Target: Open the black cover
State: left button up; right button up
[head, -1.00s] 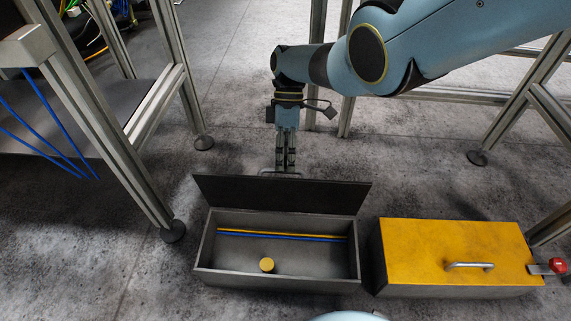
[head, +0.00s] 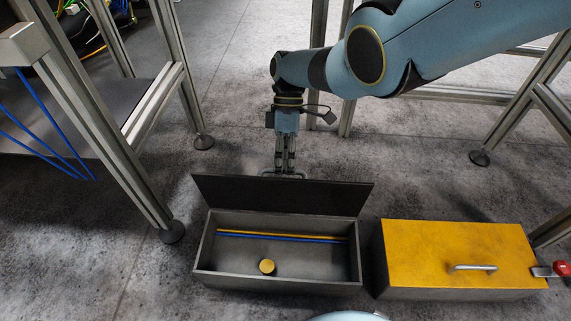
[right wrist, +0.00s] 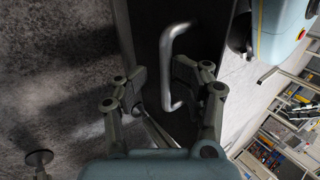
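The black cover (head: 283,194) stands raised, close to upright, along the back edge of the grey box (head: 277,289), whose inside is in plain view. The cover's metal handle (head: 283,174) is on its far side and also shows in the right wrist view (right wrist: 167,72). My right gripper (head: 285,166) points down behind the cover at the handle. In the right wrist view its fingers (right wrist: 158,82) are apart, with the handle's bar between them and a gap on the left finger's side. My left gripper is not in view.
Inside the box are a yellow round piece (head: 267,267) and yellow and blue rods (head: 283,237). A closed box with a yellow cover (head: 450,247) and a red-ended latch (head: 562,268) stands to the right. A metal frame table (head: 120,140) stands left.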

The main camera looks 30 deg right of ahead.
jog(key=v, duration=0.7)
jog(key=shift+w+d+r, duration=0.1)
jog(key=shift+w+r, duration=0.05)
dwell(0.3)
